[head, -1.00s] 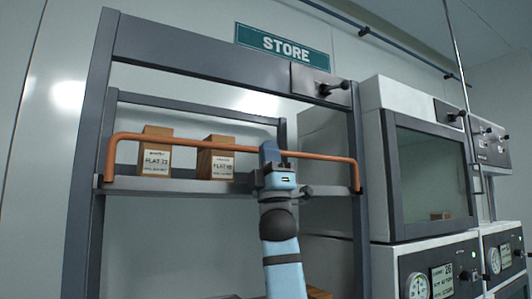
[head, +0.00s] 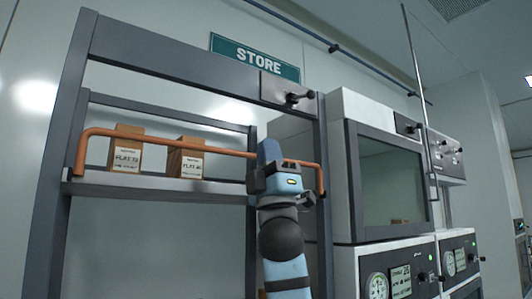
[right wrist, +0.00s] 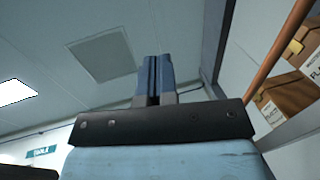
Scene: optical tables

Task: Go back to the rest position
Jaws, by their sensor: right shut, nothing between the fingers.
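My right gripper (head: 268,152) is raised in front of the store rack, near the right end of its copper-coloured bar (head: 222,150). Its fingers are closed together with nothing between them, and it overlaps the bar in the head view; I cannot tell whether it touches it. In the right wrist view the shut fingers (right wrist: 153,78) point up toward the ceiling, with the bar (right wrist: 279,55) to their right. My left gripper is in neither view.
Two labelled boxes, one on the left (head: 125,148) and one on the right (head: 186,158), stand on the rack shelf (head: 150,188) behind the bar. A glass-fronted cabinet (head: 392,185) stands right of the rack. A STORE sign (head: 255,57) hangs above.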

